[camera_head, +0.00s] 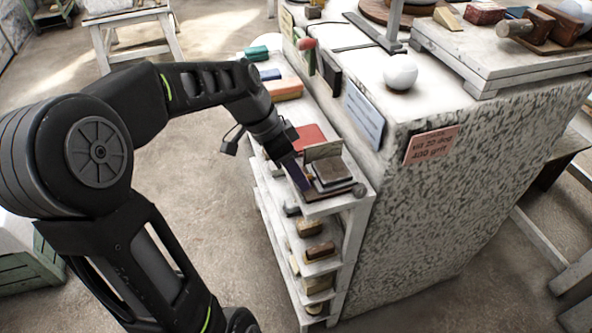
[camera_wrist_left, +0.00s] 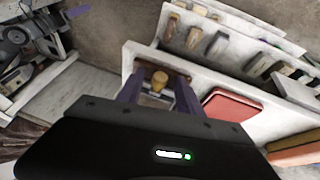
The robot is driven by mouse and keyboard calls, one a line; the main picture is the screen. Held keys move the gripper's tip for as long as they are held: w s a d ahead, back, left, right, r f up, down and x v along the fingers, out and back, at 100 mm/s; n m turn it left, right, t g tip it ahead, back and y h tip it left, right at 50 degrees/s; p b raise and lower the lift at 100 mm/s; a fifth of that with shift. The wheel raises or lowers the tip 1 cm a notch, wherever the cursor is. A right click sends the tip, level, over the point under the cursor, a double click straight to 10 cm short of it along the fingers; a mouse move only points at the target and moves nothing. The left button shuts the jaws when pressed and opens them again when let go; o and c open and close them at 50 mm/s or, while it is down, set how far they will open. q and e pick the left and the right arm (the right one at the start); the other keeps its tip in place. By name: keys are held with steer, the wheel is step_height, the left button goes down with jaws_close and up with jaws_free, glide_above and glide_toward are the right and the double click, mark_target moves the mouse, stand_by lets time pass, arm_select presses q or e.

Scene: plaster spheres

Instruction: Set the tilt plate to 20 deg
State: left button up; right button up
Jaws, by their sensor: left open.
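What looks like the tilt plate (camera_head: 331,172) is a small brown plate over a darker base on the top of a white side shelf, with a pale upright piece behind it. Its angle cannot be read. A small round knob (camera_head: 359,190) sits at its right front corner. My left gripper (camera_head: 300,180) is at the plate's left side, its purple fingers pointing down. In the left wrist view the fingers are apart, with a tan knob-like piece (camera_wrist_left: 159,79) showing between them; I cannot tell whether they touch it. My right gripper is out of view.
A pink card (camera_head: 432,146) reading about 20 deg and 400 grit is on the speckled plinth's front. A white sphere (camera_head: 400,72) rests on top. A red block (camera_head: 308,135) lies behind the plate. Lower shelves hold several brown blocks (camera_head: 320,250).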

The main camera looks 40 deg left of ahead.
arm_select(q)
steer(key=shift+c, duration=0.4)
jaws_close()
stand_by(1.0)
